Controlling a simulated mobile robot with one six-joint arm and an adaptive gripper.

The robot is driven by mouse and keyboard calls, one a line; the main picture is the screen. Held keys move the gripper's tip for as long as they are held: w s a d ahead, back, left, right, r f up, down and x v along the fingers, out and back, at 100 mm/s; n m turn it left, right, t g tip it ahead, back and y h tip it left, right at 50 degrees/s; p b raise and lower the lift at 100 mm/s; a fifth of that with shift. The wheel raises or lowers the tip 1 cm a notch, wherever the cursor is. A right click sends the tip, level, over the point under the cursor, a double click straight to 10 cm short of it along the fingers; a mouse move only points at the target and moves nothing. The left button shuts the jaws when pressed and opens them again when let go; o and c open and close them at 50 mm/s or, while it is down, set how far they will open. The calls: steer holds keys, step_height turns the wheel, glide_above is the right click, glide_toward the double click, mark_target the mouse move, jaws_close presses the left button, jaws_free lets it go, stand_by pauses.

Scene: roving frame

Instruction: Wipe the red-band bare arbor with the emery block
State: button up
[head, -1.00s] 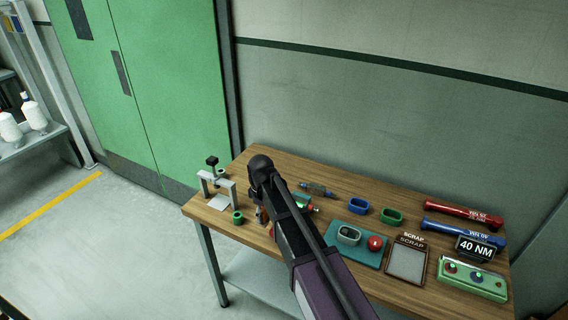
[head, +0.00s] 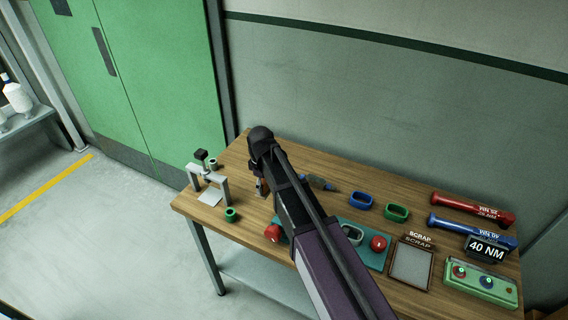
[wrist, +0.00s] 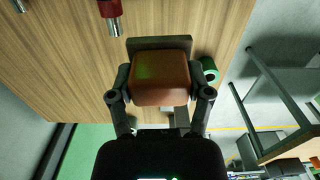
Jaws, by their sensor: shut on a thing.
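My gripper (wrist: 160,95) is shut on an orange-brown block, which I take to be the emery block (wrist: 160,82). A dark flat plate edge shows just past the block. In the head view my gripper (head: 262,188) is over the left part of the wooden table, mostly hidden by my own arm. In the wrist view a metal-ended rod with a dark red part (wrist: 112,18) lies at the top left, apart from the block. It may be the red-band arbor; its other end is out of frame.
A small press (head: 208,184) and a green ring (head: 231,214) are at the table's left end. A blue ring (head: 361,200), a second green ring (head: 396,212), a scrap tray (head: 411,264), two wrenches and a green button box (head: 481,284) lie to the right.

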steer(key=shift+r, duration=0.1)
steer(key=shift+d+r, duration=0.15)
steer(key=shift+r, duration=0.05)
steer(key=w+d+r+p, duration=0.2)
steer(key=d+r+p, duration=0.3)
steer(key=d+p, duration=0.1)
steer(key=shift+w+d+r, duration=0.35)
steer(key=shift+d+r, duration=0.05)
steer(key=shift+d, duration=0.05)
steer(key=shift+f, duration=0.1)
